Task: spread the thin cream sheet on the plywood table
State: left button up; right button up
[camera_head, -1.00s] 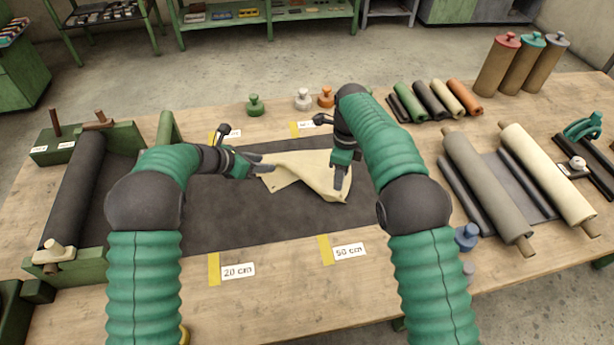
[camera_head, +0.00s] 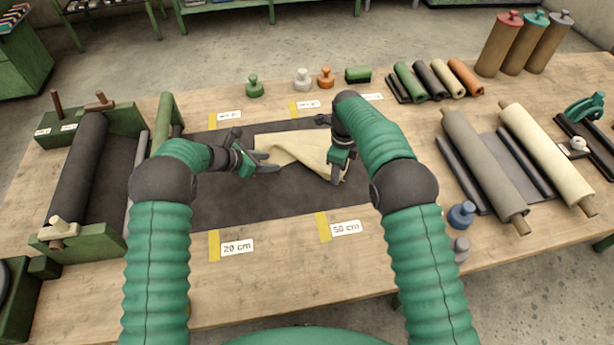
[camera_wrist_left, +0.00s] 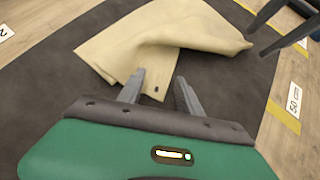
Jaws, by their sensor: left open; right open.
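The thin cream sheet (camera_head: 296,148) lies folded and rumpled on the dark mat on the plywood table (camera_head: 290,274). In the left wrist view the sheet (camera_wrist_left: 165,35) has a flap folded over and a corner pointing toward my left gripper. My left gripper (camera_head: 268,168) is open at the sheet's left edge; in the left wrist view its fingers (camera_wrist_left: 158,88) stand apart at the near corner, with no cloth clearly pinched. My right gripper (camera_head: 337,172) is open over the sheet's right end. Its arm hides part of that end.
The dark mat (camera_head: 255,207) has yellow marks labelled 20 cm (camera_head: 237,247) and 50 cm (camera_head: 345,228). A green roll stand (camera_head: 75,180) is at left. Large rolls (camera_head: 485,160) and a blue knobbed weight (camera_head: 461,215) are at right. Weights (camera_head: 303,79) stand along the back.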

pick_arm(q)
jog(key=shift+w+d+f, duration=0.1)
jog(key=shift+d+f, duration=0.05)
jog(key=shift+f, duration=0.2)
pick_arm(e)
jog(key=shift+w+d+f, duration=0.1)
jog(key=shift+d+f, duration=0.1)
jog(key=shift+f, duration=0.15)
pick_arm(q)
jog(key=shift+a, duration=0.35)
pick_arm(e)
jog(key=shift+a+f, duration=0.2)
jog(key=shift+a, duration=0.15)
pick_arm(q)
jog(key=shift+a, duration=0.1)
pick_arm(e)
jog(key=shift+a+f, duration=0.1)
jog(key=shift+f, duration=0.15)
pick_arm(q)
jog(key=shift+d, duration=0.2)
pick_arm(e)
jog(key=shift+d, duration=0.2)
pick_arm(q)
jog(key=shift+c, duration=0.4)
pick_arm(e)
jog(key=shift+c, duration=0.5)
